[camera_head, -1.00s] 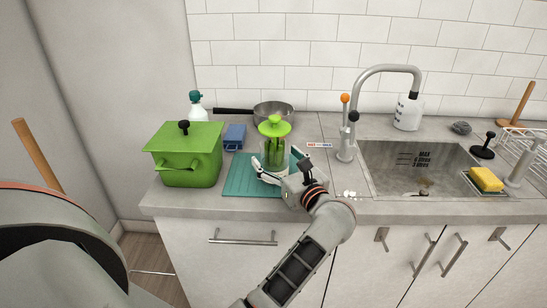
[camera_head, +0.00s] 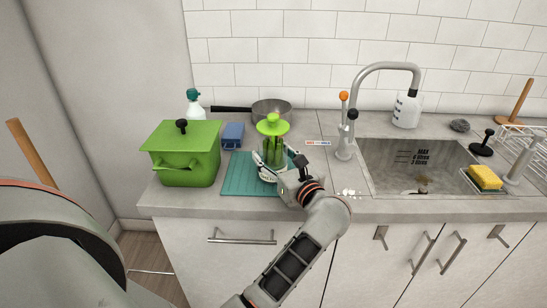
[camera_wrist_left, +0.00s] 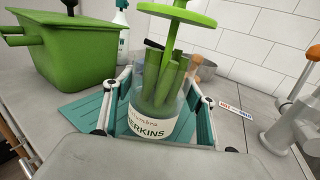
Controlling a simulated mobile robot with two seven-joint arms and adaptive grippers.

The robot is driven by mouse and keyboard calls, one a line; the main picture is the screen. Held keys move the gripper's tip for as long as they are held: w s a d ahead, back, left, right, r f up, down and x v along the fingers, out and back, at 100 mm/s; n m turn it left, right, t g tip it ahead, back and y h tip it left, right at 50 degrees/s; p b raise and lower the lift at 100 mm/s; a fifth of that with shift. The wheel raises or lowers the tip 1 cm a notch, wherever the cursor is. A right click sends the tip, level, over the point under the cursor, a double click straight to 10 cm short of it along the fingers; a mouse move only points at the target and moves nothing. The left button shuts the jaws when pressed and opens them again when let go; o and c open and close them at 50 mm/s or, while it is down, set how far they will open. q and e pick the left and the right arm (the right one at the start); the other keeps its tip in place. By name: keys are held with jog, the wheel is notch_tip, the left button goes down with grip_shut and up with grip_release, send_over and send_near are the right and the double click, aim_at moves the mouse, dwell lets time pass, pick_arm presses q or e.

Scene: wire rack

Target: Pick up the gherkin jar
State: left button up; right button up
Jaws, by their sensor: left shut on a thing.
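The gherkin jar (camera_head: 274,154) is clear, with upright green gherkins inside, a bright green disc-shaped top and a white label low on its side. It stands upright over the teal board. My left gripper (camera_head: 279,163) is shut on the jar, its fingers on either side of the lower body. In the left wrist view the jar (camera_wrist_left: 160,98) fills the space between the fingers, and its label is partly readable. Its base is hidden, so I cannot tell whether it touches the board. My right gripper is not in view.
The teal board (camera_head: 237,176) lies under the jar. A green pot (camera_head: 187,155) and blue box (camera_head: 233,136) stand to the left. A pan (camera_head: 271,110) and spray bottle (camera_head: 194,104) are behind. The faucet (camera_head: 347,135) and sink (camera_head: 415,165) are to the right.

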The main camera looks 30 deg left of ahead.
aim_at(274, 122)
pick_arm(q)
jog(key=shift+r, duration=0.3)
jog(key=shift+r, duration=4.75)
jog(key=shift+r, duration=0.1)
